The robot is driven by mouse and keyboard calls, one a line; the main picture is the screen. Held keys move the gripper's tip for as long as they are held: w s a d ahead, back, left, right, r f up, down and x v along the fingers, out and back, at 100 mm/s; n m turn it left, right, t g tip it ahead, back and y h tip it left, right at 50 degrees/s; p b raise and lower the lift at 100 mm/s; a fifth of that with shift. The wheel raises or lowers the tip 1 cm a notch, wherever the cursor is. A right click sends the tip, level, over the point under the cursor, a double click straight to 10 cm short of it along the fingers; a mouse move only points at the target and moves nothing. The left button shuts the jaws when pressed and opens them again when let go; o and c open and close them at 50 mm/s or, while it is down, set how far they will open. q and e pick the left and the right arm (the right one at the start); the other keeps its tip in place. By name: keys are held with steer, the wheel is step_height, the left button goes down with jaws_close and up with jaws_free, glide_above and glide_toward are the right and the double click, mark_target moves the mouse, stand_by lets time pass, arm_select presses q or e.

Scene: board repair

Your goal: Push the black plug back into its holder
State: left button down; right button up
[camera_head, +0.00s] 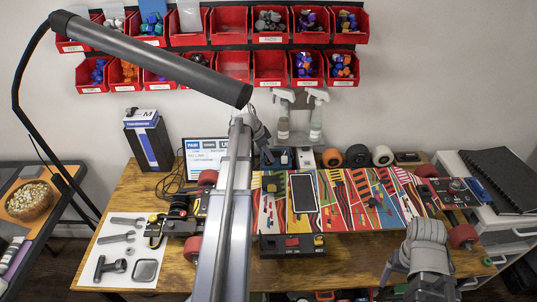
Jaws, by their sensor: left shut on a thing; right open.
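My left arm reaches up the middle to the back of the bench. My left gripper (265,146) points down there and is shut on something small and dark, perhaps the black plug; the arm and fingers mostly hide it. Just below the fingertips stands a small dark unit with a blue part (276,158), behind the painted board. I cannot tell whether it is the plug's holder, or whether the plug touches it. My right gripper (388,272) is open at the lower right, in front of the board, partly hidden by its own wrist.
The colourful skateboard-like board (345,200) with a phone-like slab (303,193) fills the bench middle. A black switch box (293,246) lies in front. Wheels (357,155) and spray bottles (316,118) stand behind. A lamp arm (150,58) crosses above left; tools lie on a white sheet (108,260).

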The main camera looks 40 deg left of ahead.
arm_select(q)
steer(key=shift+f+b, duration=0.45)
steer(key=shift+b, duration=0.05)
stand_by(0.4)
steer(key=c, duration=0.6)
jaws_free()
steer(key=shift+o, duration=0.4)
steer(key=shift+o, duration=1.1)
steer(key=shift+r, duration=0.15)
steer(key=shift+r+p, duration=1.4)
steer(key=shift+p, duration=0.15)
